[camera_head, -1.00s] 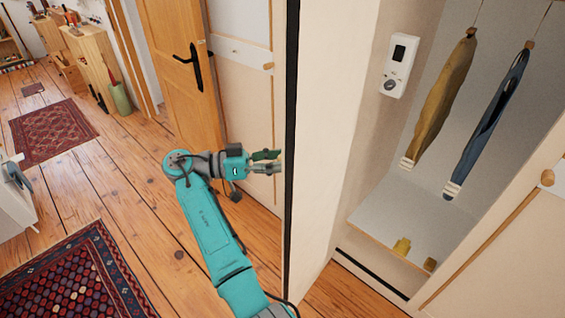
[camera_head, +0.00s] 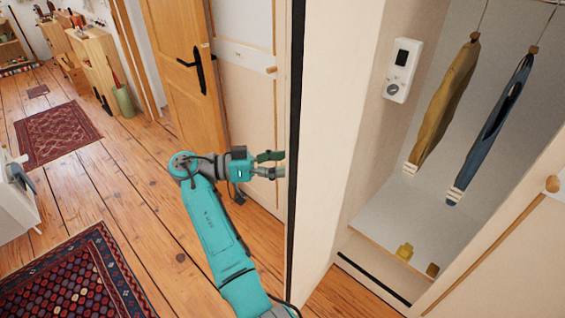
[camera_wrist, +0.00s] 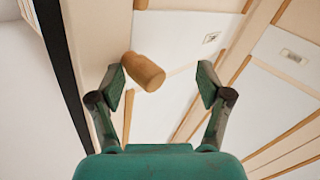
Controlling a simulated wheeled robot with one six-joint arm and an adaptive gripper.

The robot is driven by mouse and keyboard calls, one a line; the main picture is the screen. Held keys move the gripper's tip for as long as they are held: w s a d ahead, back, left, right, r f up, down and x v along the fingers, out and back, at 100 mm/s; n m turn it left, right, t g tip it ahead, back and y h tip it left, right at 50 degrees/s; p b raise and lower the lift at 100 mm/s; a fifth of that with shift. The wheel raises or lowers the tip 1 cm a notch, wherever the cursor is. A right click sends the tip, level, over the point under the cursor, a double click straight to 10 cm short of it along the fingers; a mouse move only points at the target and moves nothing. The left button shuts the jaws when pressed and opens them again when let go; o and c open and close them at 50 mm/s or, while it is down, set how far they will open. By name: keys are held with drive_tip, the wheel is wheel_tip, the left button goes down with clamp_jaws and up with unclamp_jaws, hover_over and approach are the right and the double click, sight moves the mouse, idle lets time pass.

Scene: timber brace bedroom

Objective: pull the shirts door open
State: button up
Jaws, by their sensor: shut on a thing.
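In the wrist view a round wooden knob (camera_wrist: 143,71) sits between my gripper's (camera_wrist: 161,84) two green fingers, closer to the left one. My gripper is shut on this knob, though a gap shows at the right finger. In the head view my gripper (camera_head: 272,164) reaches right, to the black edge of a tall cream panel (camera_head: 335,110); the held knob cannot be made out there. Small labels (camera_wrist: 211,38) show on cream panels in the wrist view, too small to read. I cannot tell which door is the shirts door.
An open compartment with hanging yellow (camera_head: 442,105) and blue garments (camera_head: 492,130) is at the right. A panel with another knob (camera_head: 552,184) stands beside it. A wooden door (camera_head: 178,60) with a black handle stands behind my arm. Wooden floor (camera_head: 130,190) and patterned rugs lie left.

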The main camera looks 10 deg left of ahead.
wheel_tip(320, 180, up, 10)
idle(0.6)
